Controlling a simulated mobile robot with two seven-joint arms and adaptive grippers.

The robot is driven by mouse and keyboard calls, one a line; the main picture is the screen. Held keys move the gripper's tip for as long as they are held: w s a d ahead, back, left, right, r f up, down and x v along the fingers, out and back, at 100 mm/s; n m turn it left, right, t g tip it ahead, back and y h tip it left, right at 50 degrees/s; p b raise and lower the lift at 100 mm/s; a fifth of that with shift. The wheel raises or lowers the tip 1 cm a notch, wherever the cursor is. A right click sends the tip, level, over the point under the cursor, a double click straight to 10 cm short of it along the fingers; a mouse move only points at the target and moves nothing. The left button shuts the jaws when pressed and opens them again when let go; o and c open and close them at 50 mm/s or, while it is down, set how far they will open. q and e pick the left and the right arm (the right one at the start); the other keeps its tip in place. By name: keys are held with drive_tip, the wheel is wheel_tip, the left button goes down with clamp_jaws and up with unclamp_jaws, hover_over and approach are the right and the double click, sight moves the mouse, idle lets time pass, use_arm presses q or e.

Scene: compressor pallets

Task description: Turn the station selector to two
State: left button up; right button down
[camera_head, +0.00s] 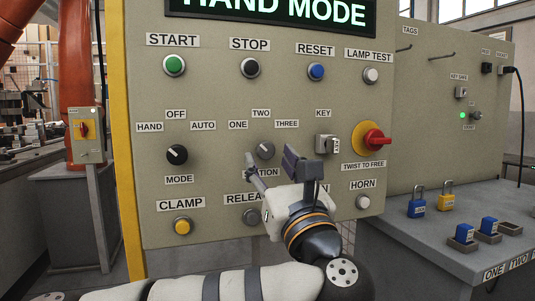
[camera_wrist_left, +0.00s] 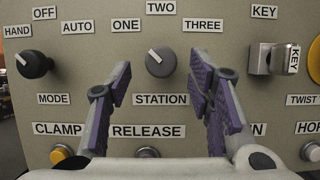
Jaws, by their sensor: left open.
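The station selector (camera_head: 265,150) is a dark round knob on the beige panel, with the labels ONE (camera_head: 238,125), TWO (camera_head: 261,113) and THREE (camera_head: 287,124) around it. In the left wrist view the station selector (camera_wrist_left: 160,62) has a white pointer line slanting up and left, toward ONE. My left gripper (camera_head: 270,164) is open in front of the panel, just below the knob in the head view. In the left wrist view its purple-padded fingers (camera_wrist_left: 161,80) stand apart, one on each side below the knob, with nothing between them. The STATION label is partly hidden in the head view. My right gripper is not seen.
The mode knob (camera_head: 177,155) is to the left, and a key switch (camera_head: 326,144) and red emergency stop (camera_head: 375,139) are to the right. The clamp button (camera_head: 182,226) and horn button (camera_head: 362,202) are lower down. A grey bench (camera_head: 420,245) with padlocks stands at right.

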sight(264, 149)
use_arm(q)
drive_tip(key=shift+x, duration=1.35)
clamp_jaws()
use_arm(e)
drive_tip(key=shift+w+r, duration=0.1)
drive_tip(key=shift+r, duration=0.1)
